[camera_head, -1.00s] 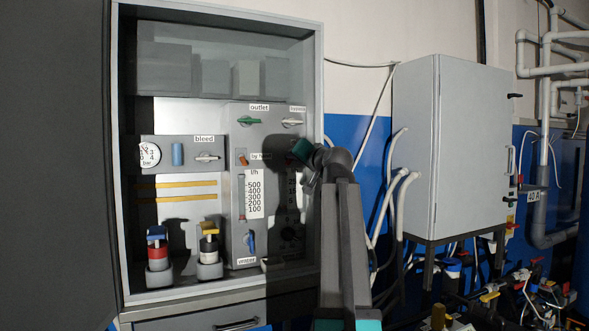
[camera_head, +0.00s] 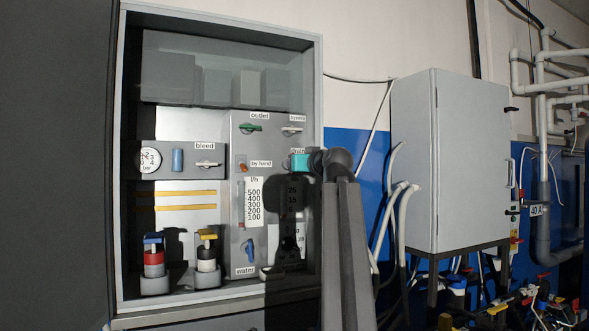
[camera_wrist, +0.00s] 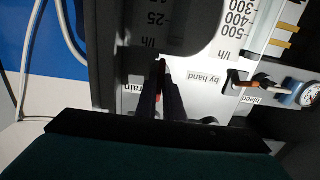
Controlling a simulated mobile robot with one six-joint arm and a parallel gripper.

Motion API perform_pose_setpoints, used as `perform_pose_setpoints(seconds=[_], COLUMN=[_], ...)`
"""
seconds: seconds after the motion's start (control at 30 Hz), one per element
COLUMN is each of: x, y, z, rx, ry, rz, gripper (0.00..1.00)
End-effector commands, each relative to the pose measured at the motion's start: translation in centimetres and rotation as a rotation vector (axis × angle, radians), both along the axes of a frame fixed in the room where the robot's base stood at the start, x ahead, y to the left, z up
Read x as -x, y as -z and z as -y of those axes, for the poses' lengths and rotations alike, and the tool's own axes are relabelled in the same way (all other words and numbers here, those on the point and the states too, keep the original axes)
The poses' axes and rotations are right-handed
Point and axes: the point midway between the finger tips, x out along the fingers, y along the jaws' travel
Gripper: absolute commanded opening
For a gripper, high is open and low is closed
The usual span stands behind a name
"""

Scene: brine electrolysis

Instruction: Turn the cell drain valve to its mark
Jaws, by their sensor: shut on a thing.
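The drain valve sits behind its "drain" label (camera_wrist: 143,114), partly covered by my fingers in the wrist view. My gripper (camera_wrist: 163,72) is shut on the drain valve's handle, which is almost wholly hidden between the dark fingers. A thin reddish sliver shows beside them, too small to make out. In the head view the teal body of my gripper (camera_head: 300,162) is at the right side of the panel, just under the partly covered drain label (camera_head: 297,151). The fingertips, the valve handle and its mark cannot be made out there.
Nearby on the panel are the green outlet valve (camera_head: 250,128), the bypass valve (camera_head: 292,130), the orange by-hand switch (camera_head: 243,165) and the blue water valve (camera_head: 249,250). The cabinet's right wall (camera_head: 318,90) is close to my arm. A grey box (camera_head: 465,160) stands farther right.

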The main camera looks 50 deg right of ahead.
Motion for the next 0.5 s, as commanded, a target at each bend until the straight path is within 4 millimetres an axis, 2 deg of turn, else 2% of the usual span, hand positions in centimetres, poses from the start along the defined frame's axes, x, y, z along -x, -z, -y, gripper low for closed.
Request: perform_pose_setpoints(seconds=[0.37,0.4,0.5], x=[0.01,0.01,0.00], y=[-0.09,-0.10,-0.08], z=[0.00,0.00,-0.01], rx=[0.009,0.008,0.008], ry=[0.001,0.001,0.001], rz=[-0.002,-0.002,-0.002], gripper=[0.00,0.13,0.27])
